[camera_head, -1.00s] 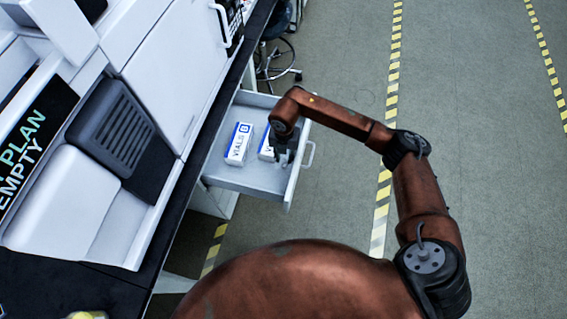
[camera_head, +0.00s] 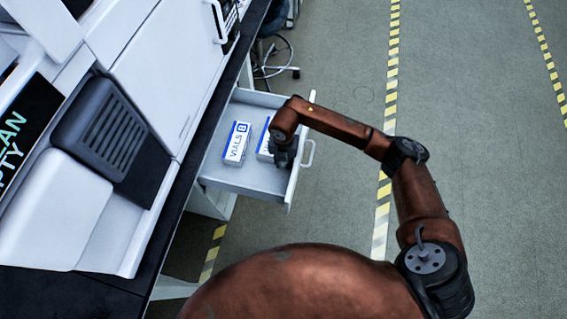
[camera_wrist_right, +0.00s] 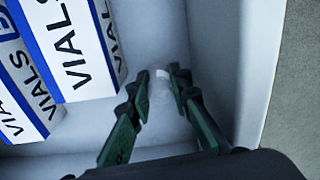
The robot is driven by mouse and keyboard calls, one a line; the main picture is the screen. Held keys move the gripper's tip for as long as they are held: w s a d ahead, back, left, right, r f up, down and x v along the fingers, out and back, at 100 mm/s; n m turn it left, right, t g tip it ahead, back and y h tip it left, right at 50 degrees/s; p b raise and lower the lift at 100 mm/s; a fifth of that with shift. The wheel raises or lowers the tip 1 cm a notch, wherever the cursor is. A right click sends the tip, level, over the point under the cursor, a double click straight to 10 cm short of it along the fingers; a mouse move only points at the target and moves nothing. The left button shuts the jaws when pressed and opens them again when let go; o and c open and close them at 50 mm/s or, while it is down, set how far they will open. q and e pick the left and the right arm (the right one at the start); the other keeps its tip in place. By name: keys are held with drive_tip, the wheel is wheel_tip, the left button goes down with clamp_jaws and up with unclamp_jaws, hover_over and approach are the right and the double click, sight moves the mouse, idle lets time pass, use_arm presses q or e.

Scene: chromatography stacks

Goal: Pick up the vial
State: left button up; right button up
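A small pale vial (camera_wrist_right: 162,84) with a whitish top appears in the right wrist view, near the floor of the open drawer. My right gripper (camera_wrist_right: 159,73) has its dark green fingers spread on either side of it, with the tips close to it. The right finger looks nearer; I cannot tell whether either touches. In the head view my right gripper (camera_head: 284,160) reaches down into the drawer beside the nearer vial box, and the vial is hidden there. My left gripper is not in view.
The open drawer (camera_head: 250,180) holds two white-and-blue boxes marked VIALS, one (camera_head: 236,144) at left and one (camera_head: 264,140) beside my gripper. In the wrist view the drawer wall (camera_wrist_right: 215,50) stands close on the right. White instruments (camera_head: 165,75) line the bench at left.

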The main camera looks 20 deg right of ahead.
drive_tip(key=shift+c, duration=1)
drive_tip(key=shift+r, duration=0.1)
